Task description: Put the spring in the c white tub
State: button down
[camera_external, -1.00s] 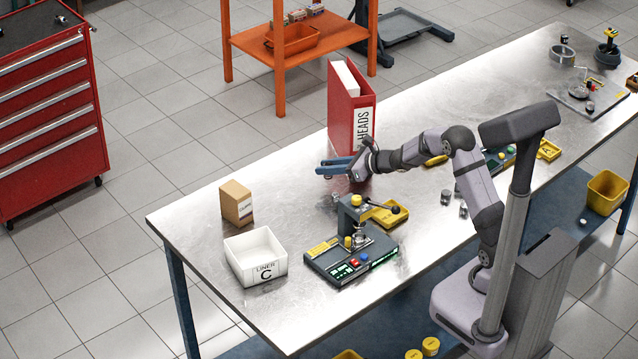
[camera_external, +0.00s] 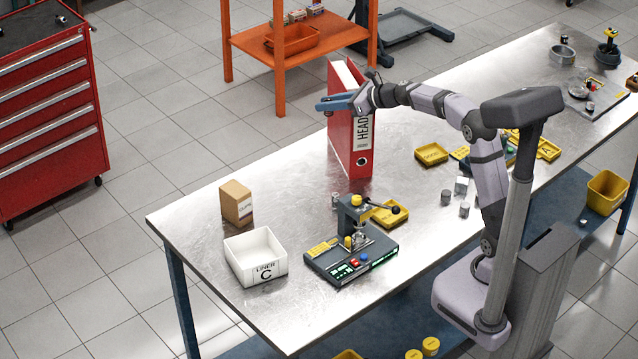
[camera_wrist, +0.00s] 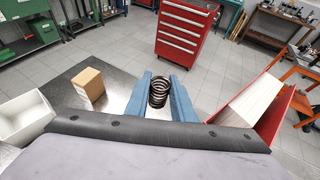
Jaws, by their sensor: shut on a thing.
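A dark coil spring (camera_wrist: 158,92) is held between the two blue fingers of my gripper (camera_wrist: 160,95) in the wrist view. In the external view my gripper (camera_external: 335,103) is raised in front of the upper part of the red binder, well above the table; the spring is too small to make out clearly there. The white tub (camera_external: 257,270) labelled "LINER C" stands on the table's left end, below and to the left of my gripper. It also shows at the left edge of the wrist view (camera_wrist: 22,118). Its visible inside looks empty.
A cardboard box (camera_external: 236,203) stands behind the tub. A press fixture (camera_external: 350,258) sits right of the tub. The red binder (camera_external: 362,150) stands upright by the far edge. Yellow trays (camera_external: 431,154) and small metal cylinders lie farther right. Bare table lies between box and binder.

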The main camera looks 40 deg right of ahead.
jog(key=shift+r, duration=0.8)
